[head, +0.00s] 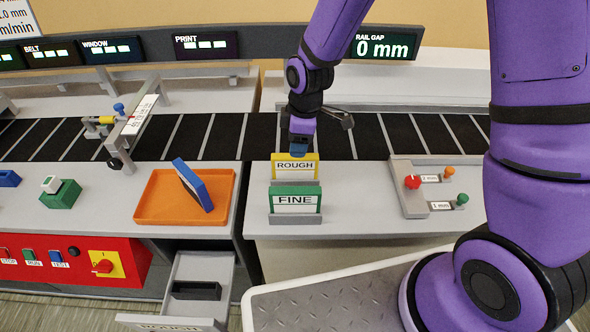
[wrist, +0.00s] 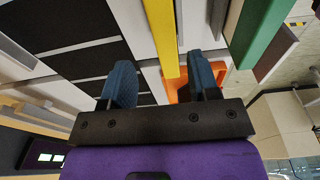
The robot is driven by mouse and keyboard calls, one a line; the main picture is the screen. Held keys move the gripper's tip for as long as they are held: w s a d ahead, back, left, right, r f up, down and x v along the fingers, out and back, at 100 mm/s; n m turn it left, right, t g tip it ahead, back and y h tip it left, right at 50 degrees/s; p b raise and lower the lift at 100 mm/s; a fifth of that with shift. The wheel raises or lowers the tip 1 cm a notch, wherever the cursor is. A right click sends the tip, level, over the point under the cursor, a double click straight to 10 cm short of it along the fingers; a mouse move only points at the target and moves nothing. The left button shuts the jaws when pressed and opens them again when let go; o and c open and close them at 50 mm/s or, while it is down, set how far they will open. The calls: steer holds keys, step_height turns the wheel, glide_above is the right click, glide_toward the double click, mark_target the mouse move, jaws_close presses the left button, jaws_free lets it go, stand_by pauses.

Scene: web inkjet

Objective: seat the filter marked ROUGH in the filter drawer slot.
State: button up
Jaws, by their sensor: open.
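The yellow filter marked ROUGH (head: 295,166) stands upright in a grey holder, behind the green filter marked FINE (head: 295,199). My gripper (head: 299,152) is at the top edge of the yellow filter. In the wrist view my gripper (wrist: 161,62) is open, and the yellow filter's edge (wrist: 164,35) shows in the gap between the two blue fingers, with no clear grip on it. The filter drawer (head: 230,267) is pulled out at the lower left. A dark slot (head: 196,290) lies in it and looks empty. The drawer's front label is partly cut off.
An orange tray (head: 150,218) with a tilted blue filter (head: 193,186) stands left of the holders. A grey panel with knobs (head: 408,203) is to the right. The dark conveyor belt (head: 222,137) runs behind. A grey ridged surface (head: 330,305) is beside the drawer.

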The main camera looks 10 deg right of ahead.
mark_target(284, 166)
steer(key=shift+s+a+f, duration=0.1)
steer(key=shift+a+f, duration=0.05)
steer(key=shift+f, duration=0.7)
steer(key=shift+s+a+f, duration=0.1)
steer(key=shift+a+f, duration=0.05)
steer(key=shift+f, duration=0.65)
steer(key=shift+s+a+f, duration=0.1)
steer(key=shift+a+f, duration=0.05)
steer(key=shift+f, duration=0.7)
jaws_close()
